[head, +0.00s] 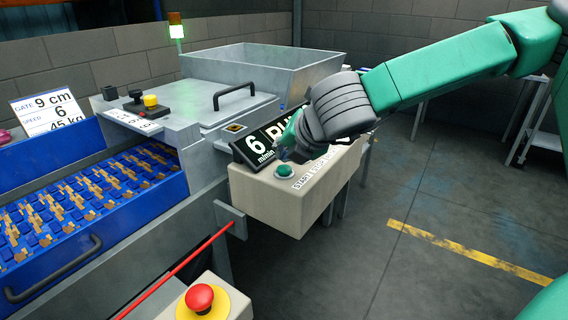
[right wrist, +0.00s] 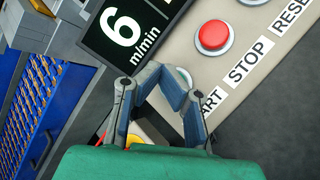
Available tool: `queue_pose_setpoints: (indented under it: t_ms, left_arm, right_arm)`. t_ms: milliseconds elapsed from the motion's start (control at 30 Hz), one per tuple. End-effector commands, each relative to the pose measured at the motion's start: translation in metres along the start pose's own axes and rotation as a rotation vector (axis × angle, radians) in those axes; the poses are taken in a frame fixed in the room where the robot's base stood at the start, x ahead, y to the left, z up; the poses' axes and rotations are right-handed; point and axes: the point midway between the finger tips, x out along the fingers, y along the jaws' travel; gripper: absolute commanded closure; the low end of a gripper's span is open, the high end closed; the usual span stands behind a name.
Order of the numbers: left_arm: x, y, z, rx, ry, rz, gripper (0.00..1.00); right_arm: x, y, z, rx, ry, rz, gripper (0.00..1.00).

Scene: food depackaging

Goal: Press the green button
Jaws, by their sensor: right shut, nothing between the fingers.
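The green button (head: 286,170) sits in a pale ring on the sloped top of the beige control box (head: 260,197), beside the START label. My right gripper (head: 283,154) is shut and empty, just above and behind the green button in the head view; I cannot tell whether it touches. In the right wrist view the shut fingertips of my right gripper (right wrist: 164,76) overlap the button's place. Only part of its pale ring (right wrist: 185,77) shows beside the fingers there. My left gripper is not in view.
A red button (right wrist: 213,36) sits near the STOP label. A display (right wrist: 125,32) reading 6 m/min stands along the box's back. A red emergency button (head: 199,297) is at the front. A blue tray (head: 90,200) lies left. Floor to the right is clear.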

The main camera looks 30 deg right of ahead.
Motion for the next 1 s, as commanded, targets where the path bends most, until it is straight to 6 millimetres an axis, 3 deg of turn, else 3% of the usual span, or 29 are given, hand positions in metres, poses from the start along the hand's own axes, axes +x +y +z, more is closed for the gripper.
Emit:
queue_pose_setpoints:
  t_ms: [367, 800, 1000]
  left_arm:
    - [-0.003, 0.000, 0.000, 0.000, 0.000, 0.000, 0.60]
    - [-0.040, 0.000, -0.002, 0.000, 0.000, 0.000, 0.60]
    - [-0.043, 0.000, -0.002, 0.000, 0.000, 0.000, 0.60]
  right_arm:
    - [-0.003, 0.002, 0.002, 0.001, 0.000, 0.000, 1.00]
    - [-0.033, 0.024, 0.024, 0.002, -0.001, 0.001, 1.00]
    - [-0.035, 0.026, 0.026, 0.001, -0.001, 0.000, 1.00]
